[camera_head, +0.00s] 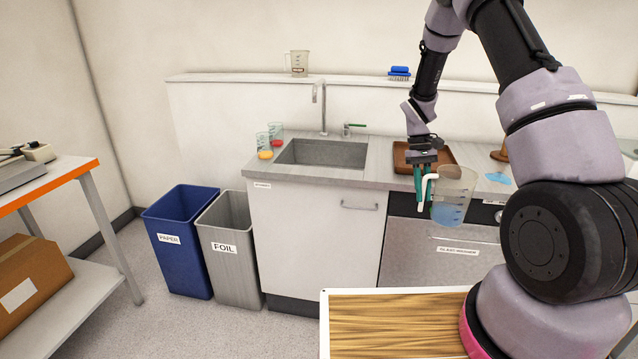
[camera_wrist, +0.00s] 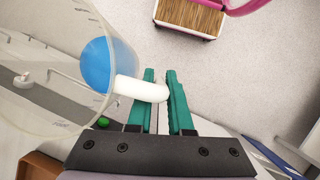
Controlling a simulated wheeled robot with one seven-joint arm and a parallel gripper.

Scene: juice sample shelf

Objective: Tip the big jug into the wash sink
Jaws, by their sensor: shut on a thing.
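The big jug (camera_head: 455,190) is clear, with a white handle and blue liquid in its lower part. My gripper (camera_head: 427,181) is shut on the jug's handle and holds it upright in front of the counter edge, right of the sink. In the wrist view the jug (camera_wrist: 62,108) fills the left side, and the green fingers (camera_wrist: 160,95) are at its white handle. The wash sink (camera_head: 322,153) is a grey basin set in the counter, with a tall tap behind it.
A brown tray (camera_head: 449,153) lies behind my gripper. A small jug (camera_head: 298,63) and blue brush (camera_head: 399,73) are on the ledge. Bins (camera_head: 182,240) stand on the floor.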

